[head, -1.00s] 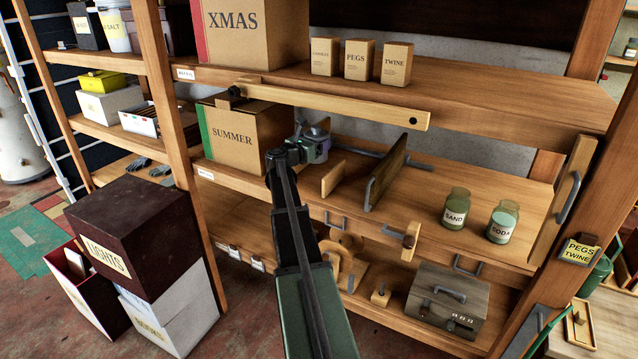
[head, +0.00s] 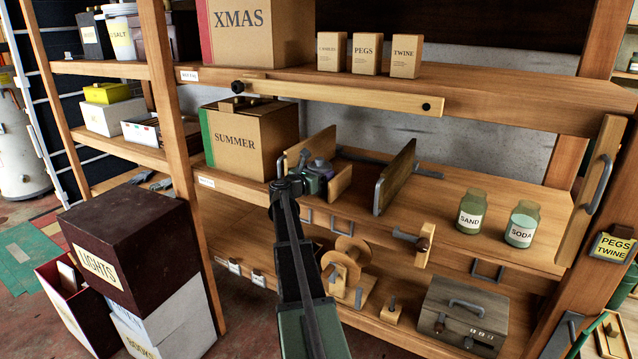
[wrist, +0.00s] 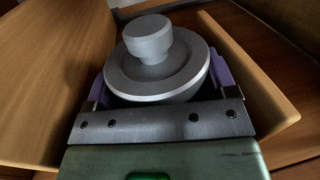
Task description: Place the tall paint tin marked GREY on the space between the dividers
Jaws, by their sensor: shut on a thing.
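My gripper (head: 318,178) is shut on a tin (head: 321,166) with a round grey lid and knob. In the wrist view the lid (wrist: 155,72) sits between the purple fingers (wrist: 158,92). Its marking and lower body are hidden, so I cannot read GREY on it. A taller wooden divider (head: 318,146) rises at its left and a low one (head: 341,183) at its right. In the wrist view a wooden board (wrist: 50,70) stands left and another (wrist: 245,85) right of the lid. Whether the tin touches the shelf is hidden.
The SUMMER box (head: 250,142) is close on the left. SAND (head: 471,212) and SODA (head: 522,224) jars stand at right, with bare shelf before them. A wooden bar (head: 340,96) crosses above.

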